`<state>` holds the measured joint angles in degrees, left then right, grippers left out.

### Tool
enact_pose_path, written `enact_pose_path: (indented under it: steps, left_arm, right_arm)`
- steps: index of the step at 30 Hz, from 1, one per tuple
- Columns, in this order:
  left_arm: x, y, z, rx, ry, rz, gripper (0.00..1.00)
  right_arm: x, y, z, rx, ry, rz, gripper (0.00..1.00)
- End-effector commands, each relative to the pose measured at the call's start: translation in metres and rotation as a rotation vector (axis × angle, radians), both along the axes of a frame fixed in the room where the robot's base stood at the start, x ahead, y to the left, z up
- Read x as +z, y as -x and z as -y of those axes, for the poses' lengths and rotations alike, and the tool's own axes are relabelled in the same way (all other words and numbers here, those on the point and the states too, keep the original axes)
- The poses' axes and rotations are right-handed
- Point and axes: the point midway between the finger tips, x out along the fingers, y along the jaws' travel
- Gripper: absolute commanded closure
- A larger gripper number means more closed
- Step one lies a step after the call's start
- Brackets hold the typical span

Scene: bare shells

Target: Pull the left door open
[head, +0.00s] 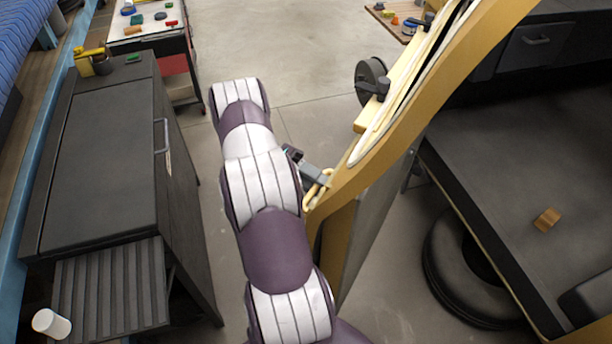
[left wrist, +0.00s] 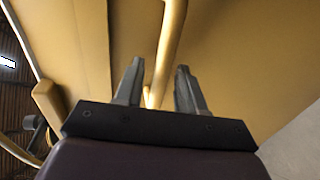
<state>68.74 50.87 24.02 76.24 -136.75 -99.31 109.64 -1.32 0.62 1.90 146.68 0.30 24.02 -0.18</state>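The yellow door (head: 420,120) of the vehicle stands swung out, seen nearly edge-on in the head view. Its yellow bar handle (head: 318,190) is low on the door's left-hand side. My left gripper (head: 322,176) is at this handle. In the left wrist view the handle (left wrist: 172,35) runs between the two fingers of my left gripper (left wrist: 160,68), with gaps visible on both sides. The fingers are apart; contact with the handle cannot be made out. The yellow door panel (left wrist: 235,60) fills the background there. My right gripper is not in view.
The vehicle's dark floor (head: 520,150) is at right, with a small wooden block (head: 547,219) on it and a tire (head: 465,275) below. A dark cabinet (head: 100,160) stands at left. Clear concrete floor (head: 290,50) lies beyond my arm.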

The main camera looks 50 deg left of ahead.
Motion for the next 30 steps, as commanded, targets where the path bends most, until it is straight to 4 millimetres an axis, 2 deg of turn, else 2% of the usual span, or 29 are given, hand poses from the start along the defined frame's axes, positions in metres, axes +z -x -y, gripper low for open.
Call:
enact_pose_path:
  steps: [5, 10, 11, 12, 18, 22, 30]
  left_arm:
    - [-0.001, 0.013, -0.031, 0.004, -0.004, 0.000, 0.61]
    - [0.008, 0.031, -0.076, 0.004, -0.005, 0.001, 0.61]
    - [0.014, 0.034, -0.082, 0.002, -0.004, -0.001, 0.61]
    - [0.028, 0.035, -0.085, 0.001, 0.001, -0.004, 0.61]
    - [0.029, 0.041, -0.099, 0.000, 0.002, -0.003, 0.61]
    - [0.026, 0.043, -0.103, -0.001, 0.002, -0.002, 0.61]
    - [0.022, 0.044, -0.104, -0.001, 0.001, -0.002, 0.61]
  right_arm:
    - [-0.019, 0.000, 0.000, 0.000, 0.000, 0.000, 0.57]
    - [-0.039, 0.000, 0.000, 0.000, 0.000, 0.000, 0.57]
    - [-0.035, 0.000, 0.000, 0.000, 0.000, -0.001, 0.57]
    - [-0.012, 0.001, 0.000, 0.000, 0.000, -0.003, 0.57]
    - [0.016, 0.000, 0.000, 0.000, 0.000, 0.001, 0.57]
    - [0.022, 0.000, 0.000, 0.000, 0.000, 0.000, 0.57]
    - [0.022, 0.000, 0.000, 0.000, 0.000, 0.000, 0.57]
